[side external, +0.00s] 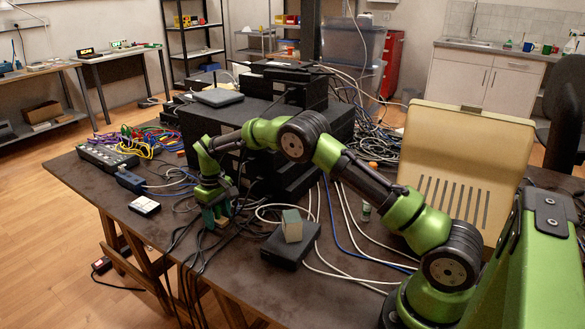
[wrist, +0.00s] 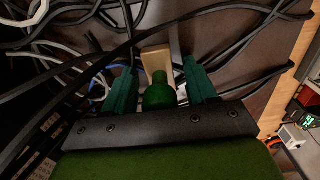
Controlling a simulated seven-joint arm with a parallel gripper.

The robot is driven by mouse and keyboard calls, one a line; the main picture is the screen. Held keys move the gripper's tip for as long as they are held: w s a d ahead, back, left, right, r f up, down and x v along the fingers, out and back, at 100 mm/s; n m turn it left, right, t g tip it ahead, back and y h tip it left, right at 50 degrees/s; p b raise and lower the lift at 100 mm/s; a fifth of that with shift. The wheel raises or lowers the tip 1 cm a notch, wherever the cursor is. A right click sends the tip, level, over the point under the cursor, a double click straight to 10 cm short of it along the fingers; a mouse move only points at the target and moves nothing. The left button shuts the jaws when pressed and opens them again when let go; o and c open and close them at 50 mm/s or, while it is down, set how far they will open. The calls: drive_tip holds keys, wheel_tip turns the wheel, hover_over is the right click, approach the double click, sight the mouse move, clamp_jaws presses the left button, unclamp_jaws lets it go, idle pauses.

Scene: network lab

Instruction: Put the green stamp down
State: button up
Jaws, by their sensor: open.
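The green stamp (wrist: 158,95) shows in the wrist view between my gripper's two teal fingers. It has a rounded dark green handle and a pale beige block at its far end. My gripper (wrist: 161,80) is open, with a gap visible between each finger and the stamp. In the side external view my gripper (side external: 215,216) points down, low over the dark table (side external: 160,225) among black cables. The stamp is mostly hidden by the fingers there. I cannot tell for sure whether its block rests flat on the table.
Black cables run close around my fingers. To the right, a black box (side external: 290,248) bears a grey-green block (side external: 292,226). A white-and-black device (side external: 144,205) lies to the left. Stacked black equipment (side external: 270,130) stands behind. The table's front left is fairly clear.

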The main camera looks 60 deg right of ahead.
drive_tip(key=shift+r, duration=0.1)
wheel_tip(320, 180, up, 12)
drive_tip(key=shift+f, duration=0.1)
drive_tip(key=s+a+r+m+t+y, duration=0.1)
drive_tip(key=s+a+r+m+t, duration=0.2)
drive_tip(key=s+r, duration=1.15)
drive_tip(key=s+a+f+t, duration=0.1)
drive_tip(key=s+t, duration=0.1)
drive_tip(key=s, duration=0.7)
drive_tip(key=s+a+f+m+t+y, duration=0.1)
drive_tip(key=s+a+t, duration=0.1)
drive_tip(key=s, duration=0.8)
drive_tip(key=shift+a+f, duration=0.15)
drive_tip(key=shift+f, duration=0.1)
